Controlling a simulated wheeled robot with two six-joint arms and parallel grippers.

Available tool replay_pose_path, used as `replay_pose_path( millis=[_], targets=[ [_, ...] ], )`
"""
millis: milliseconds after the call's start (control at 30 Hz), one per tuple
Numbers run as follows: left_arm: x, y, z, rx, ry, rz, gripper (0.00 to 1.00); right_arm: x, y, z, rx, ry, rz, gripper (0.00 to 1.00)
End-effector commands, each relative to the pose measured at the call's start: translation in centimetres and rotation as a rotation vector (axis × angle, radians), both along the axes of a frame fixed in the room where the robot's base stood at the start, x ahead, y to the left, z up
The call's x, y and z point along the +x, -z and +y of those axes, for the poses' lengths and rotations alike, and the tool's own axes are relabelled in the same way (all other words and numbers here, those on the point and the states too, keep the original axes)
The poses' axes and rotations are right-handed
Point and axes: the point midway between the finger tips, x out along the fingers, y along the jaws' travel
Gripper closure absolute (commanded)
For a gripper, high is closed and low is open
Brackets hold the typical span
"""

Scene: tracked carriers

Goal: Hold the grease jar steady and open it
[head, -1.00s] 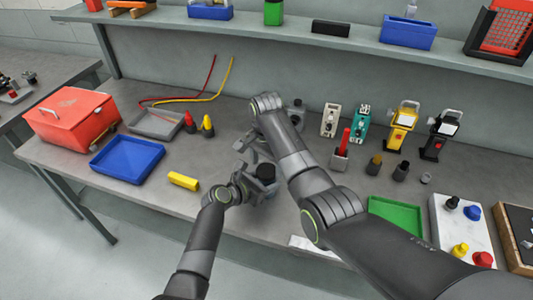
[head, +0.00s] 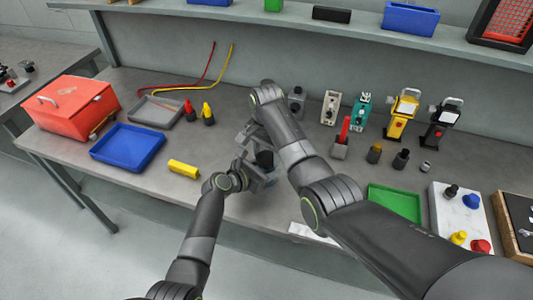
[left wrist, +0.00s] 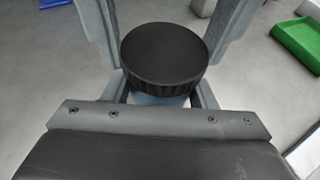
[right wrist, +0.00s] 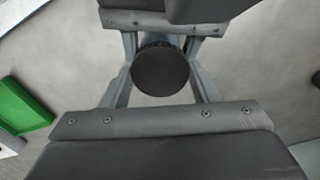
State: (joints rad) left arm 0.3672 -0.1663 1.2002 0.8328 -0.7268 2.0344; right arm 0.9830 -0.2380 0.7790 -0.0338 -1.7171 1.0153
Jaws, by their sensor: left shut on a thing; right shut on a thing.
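The grease jar has a round black lid (head: 264,159) with a ribbed side, seen in the head view between my two grippers. In the left wrist view the lid (left wrist: 164,55) sits on a blue-grey jar body (left wrist: 160,98), mostly hidden. My left gripper (head: 262,175) is shut on the jar body from the near side. My right gripper (head: 257,147) comes from the far side and is shut on the lid; its fingers flank the lid (right wrist: 160,70) in the right wrist view. The jar looks upright, with the lid on it.
A green tray (head: 394,204) and a white board with knobs (head: 462,216) lie right. Several small bottles and devices stand behind my right arm. Bare bench lies around the jar.

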Motion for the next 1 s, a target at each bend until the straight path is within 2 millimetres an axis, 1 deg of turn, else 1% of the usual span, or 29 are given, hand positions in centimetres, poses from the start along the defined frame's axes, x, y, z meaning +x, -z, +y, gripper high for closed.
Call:
replay_pose_path(
  millis=[300,400,500,633,900,933,1000],
  targets=[
    [0.02,-0.01,0.01,0.0,-0.001,0.0,1.0,0.01,-0.04,-0.02,0.0,-0.484,0.001,0.73],
    [0.01,0.0,0.03,0.0,-0.001,0.0,1.0,0.02,-0.05,-0.03,0.0,-0.617,0.001,0.73],
    [0.02,-0.01,0.03,0.0,-0.001,0.0,1.0,0.03,-0.05,-0.03,0.0,-0.708,0.001,0.73],
    [0.02,-0.01,0.03,0.0,-0.001,0.0,1.0,0.03,-0.06,-0.04,0.0,-0.761,0.001,0.73],
    [0.02,0.0,0.03,0.0,-0.001,0.0,1.0,0.05,-0.06,-0.06,-0.001,-0.765,0.0,0.73],
    [0.02,-0.01,0.03,0.0,-0.001,0.0,1.0,0.05,-0.06,-0.06,-0.001,-0.765,0.0,0.43],
    [0.02,0.0,0.03,0.0,-0.001,0.0,1.0,0.05,-0.06,-0.06,-0.001,-0.764,0.0,0.33]
  ],
)
